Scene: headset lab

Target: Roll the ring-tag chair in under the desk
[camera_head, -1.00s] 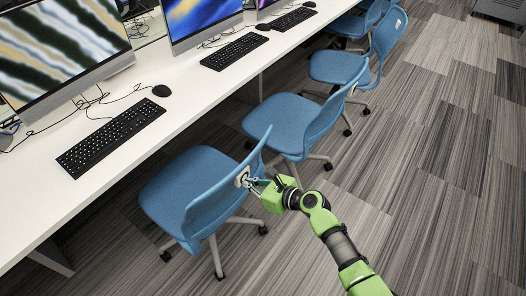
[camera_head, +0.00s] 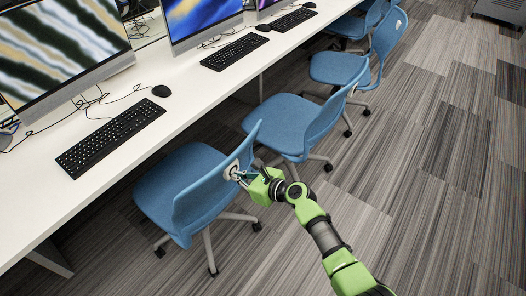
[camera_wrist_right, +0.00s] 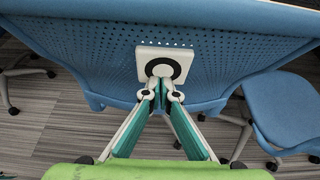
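The ring-tag chair (camera_head: 183,186) is the nearest blue chair, with its seat facing the desk (camera_head: 95,172) and its seat front close to the desk edge. A white square tag with a dark ring (camera_wrist_right: 164,64) is on the back of its backrest; it also shows in the head view (camera_head: 230,169). My right gripper (camera_head: 238,175) is at this tag from behind the chair. My left gripper is not in view.
A second blue chair (camera_head: 284,122) stands close to the right of the ring-tag chair, with more blue chairs (camera_head: 338,67) farther along. Monitors, keyboards (camera_head: 110,137) and mice are on the desk. The striped carpet (camera_head: 440,190) to the right is clear.

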